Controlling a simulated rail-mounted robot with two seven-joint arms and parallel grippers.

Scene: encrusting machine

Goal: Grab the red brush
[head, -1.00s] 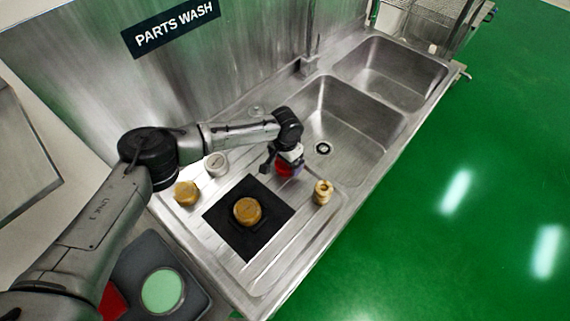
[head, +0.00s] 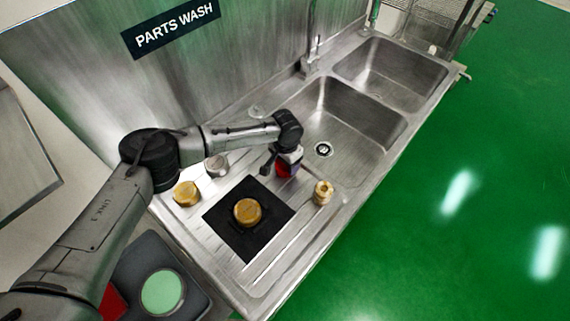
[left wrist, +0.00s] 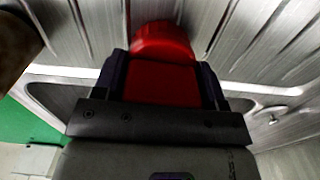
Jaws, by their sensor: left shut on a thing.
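The red brush (left wrist: 162,75) is between the two dark fingers of my left gripper (left wrist: 162,82) in the left wrist view, which is shut on it. In the head view the red brush (head: 284,170) shows as a small red patch beneath my left gripper (head: 287,166), over the ridged drainboard of the sink unit. Most of the brush is hidden by the gripper. I cannot tell whether the brush still touches the drainboard. My right gripper is not in view.
A brass part (head: 247,212) sits on a black mat (head: 222,215). Another brass part (head: 187,193) and a silver part (head: 216,165) stand left of the gripper. A brass fitting (head: 323,192) stands close on its right. Two empty basins (head: 350,120) lie behind.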

